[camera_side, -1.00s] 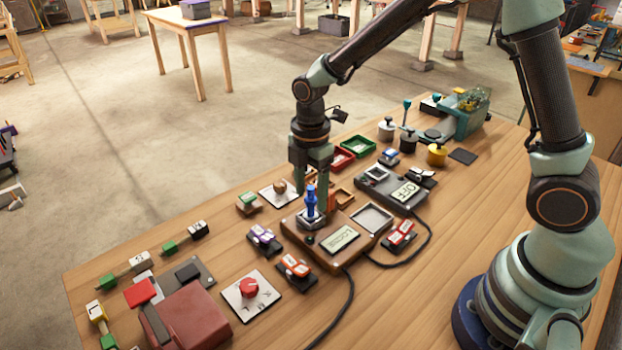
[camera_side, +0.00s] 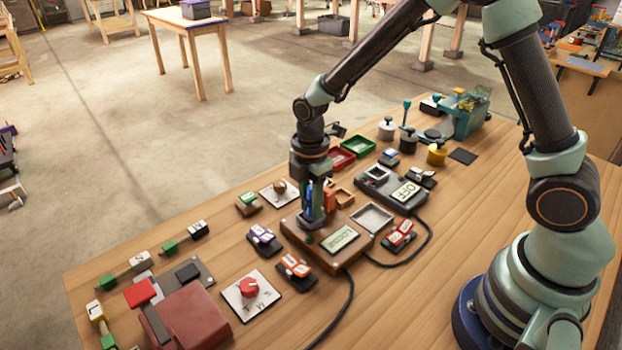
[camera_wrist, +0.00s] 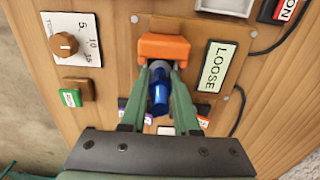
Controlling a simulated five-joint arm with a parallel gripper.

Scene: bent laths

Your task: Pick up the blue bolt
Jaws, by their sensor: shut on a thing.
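The blue bolt (camera_wrist: 159,97) stands upright in the wooden block (camera_side: 331,262), whose display (camera_wrist: 217,67) reads LOOSE. My gripper (camera_wrist: 158,92) is lowered over the block, with a finger on either side of the bolt, shut on it. In the side view the bolt (camera_side: 309,200) shows only partly between the fingers. The bolt's lower end is hidden.
A plate with a brown knob (camera_wrist: 66,44) and a green button (camera_wrist: 71,97) lie beside the block. Rocker switches (camera_side: 264,239) and a grey box reading OFF (camera_side: 391,188) stand close by. Cables run across the table on the right.

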